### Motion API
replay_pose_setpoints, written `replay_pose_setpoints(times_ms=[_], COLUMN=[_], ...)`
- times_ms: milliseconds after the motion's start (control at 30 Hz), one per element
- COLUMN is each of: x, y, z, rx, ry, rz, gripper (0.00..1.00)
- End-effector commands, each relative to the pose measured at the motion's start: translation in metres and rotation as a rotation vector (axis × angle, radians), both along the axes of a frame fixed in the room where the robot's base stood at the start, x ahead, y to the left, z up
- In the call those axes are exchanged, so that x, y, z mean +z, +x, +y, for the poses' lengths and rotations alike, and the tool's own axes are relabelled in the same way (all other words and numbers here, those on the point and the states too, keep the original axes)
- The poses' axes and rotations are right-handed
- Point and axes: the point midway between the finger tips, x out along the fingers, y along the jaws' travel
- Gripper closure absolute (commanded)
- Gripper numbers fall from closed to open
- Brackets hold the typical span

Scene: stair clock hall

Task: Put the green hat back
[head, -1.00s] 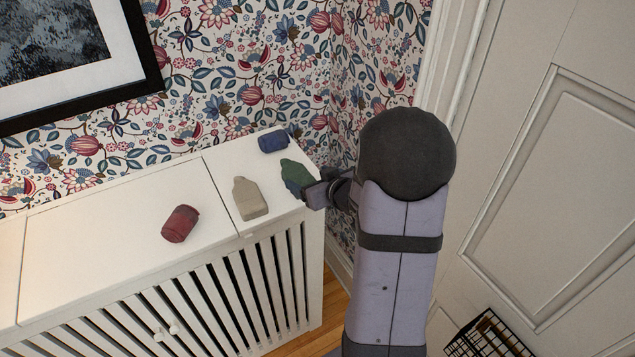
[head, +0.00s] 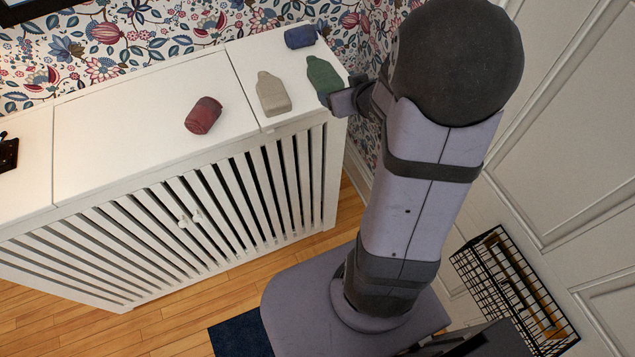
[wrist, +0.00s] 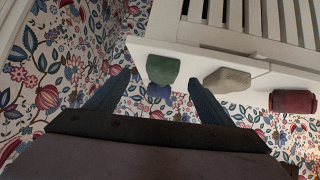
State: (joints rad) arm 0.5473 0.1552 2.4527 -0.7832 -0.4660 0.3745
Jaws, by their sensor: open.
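The green hat (head: 322,76), a small flat-looking bundle with a narrower end, lies on the white cabinet top (head: 130,133) near its right end. In the wrist view the green hat (wrist: 163,69) shows between the two fingers. My gripper (head: 338,99) is at the hat's near right side, at the cabinet's edge. It is open, with a finger on each side of the hat in the wrist view (wrist: 160,80). I cannot tell whether the fingers touch it. Part of the hat's right side is hidden by the gripper in the head view.
A beige bundle (head: 271,94) lies just left of the green one, a dark red roll (head: 203,115) further left, and a blue roll (head: 300,37) behind. A floral wall is behind. A black wire basket (head: 478,262) stands by the door on the right.

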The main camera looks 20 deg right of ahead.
Motion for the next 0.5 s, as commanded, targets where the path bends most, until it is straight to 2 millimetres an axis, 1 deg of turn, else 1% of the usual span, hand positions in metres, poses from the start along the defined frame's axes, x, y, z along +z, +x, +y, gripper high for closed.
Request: replay_pose_setpoints(times_ms=[33, 67, 167, 267, 300, 367, 400, 500], x=[-0.004, -0.008, -0.022, -0.036, -0.04, -0.045, -0.048, -0.051], y=[-0.005, -0.01, -0.034, -0.066, -0.081, -0.102, -0.117, -0.151], z=[0.008, 0.011, 0.028, 0.054, 0.065, 0.083, 0.096, 0.124], rx=[-0.011, -0.024, -0.059, -0.072, -0.071, -0.063, -0.054, -0.024], ry=[-0.016, -0.023, -0.036, -0.029, -0.02, -0.003, 0.01, 0.043], rz=[0.05, 0.089, 0.23, 0.388, 0.451, 0.542, 0.6, 0.727], gripper=[0.25, 0.25, 0.25, 0.25, 0.25, 0.25, 0.25, 0.25])
